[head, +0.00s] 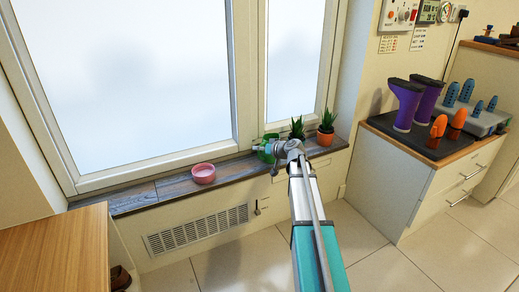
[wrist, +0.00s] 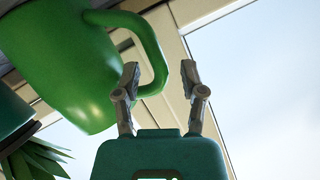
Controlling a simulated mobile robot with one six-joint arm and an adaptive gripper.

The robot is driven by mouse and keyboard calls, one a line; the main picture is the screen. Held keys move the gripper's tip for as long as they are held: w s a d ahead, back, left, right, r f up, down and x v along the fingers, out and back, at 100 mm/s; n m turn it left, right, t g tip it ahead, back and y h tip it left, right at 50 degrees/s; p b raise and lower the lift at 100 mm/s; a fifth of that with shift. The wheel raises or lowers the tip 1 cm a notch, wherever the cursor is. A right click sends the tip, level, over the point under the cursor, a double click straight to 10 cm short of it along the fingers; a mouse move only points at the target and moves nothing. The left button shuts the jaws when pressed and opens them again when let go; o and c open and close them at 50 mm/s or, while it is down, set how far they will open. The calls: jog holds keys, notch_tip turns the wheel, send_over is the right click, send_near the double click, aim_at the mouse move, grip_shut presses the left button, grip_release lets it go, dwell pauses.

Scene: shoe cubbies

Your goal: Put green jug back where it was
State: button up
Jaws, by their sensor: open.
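The green jug (head: 264,152) is on the windowsill (head: 150,190), partly hidden behind my arm in the head view. In the wrist view the jug (wrist: 60,60) fills the upper left, and its handle points toward my gripper (wrist: 160,75). My gripper is open. Its left finger overlaps the handle's opening and its right finger is outside the handle, so the handle's outer bar appears between them. I cannot tell whether either finger touches it. In the head view my gripper (head: 276,160) is beside the jug at the sill.
A pink bowl (head: 203,173) sits on the sill to the left, with bare sill between. Potted plants (head: 326,131) (head: 297,128) stand close on the right. The window is behind. A cabinet (head: 420,185) with purple boots (head: 415,101) is farther right.

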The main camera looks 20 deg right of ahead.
jog(key=p+v, duration=0.3)
jog(key=v, duration=0.8)
jog(key=shift+s+p, duration=0.2)
jog(key=shift+p, duration=0.2)
jog(key=shift+a, duration=0.1)
jog(key=s+a+f+g+h, duration=0.1)
jog(key=s+a+f+g, duration=0.3)
jog(key=a, duration=0.4)
jog(key=s+a+f+n+g, duration=0.1)
jog(key=s+a+f+g, duration=0.2)
jog(key=s+a, duration=0.35)
jog(key=s+a+f+g+h, duration=0.1)
jog(key=s+a+f+g, duration=0.25)
jog(key=a, duration=0.55)
jog(key=s+a+f+g+h, duration=0.1)
jog(key=s+a+g+h, duration=0.1)
jog(key=s, duration=0.6)
jog(key=shift+f+h, duration=0.15)
jog(key=shift+h, duration=0.45)
jog(key=shift+w+a, duration=0.1)
jog(key=shift+a, duration=0.05)
notch_tip(320, 180, up, 51)
jog(key=p, duration=5.1)
jog(key=shift+r+p, duration=0.25)
jog(key=shift+p, duration=0.05)
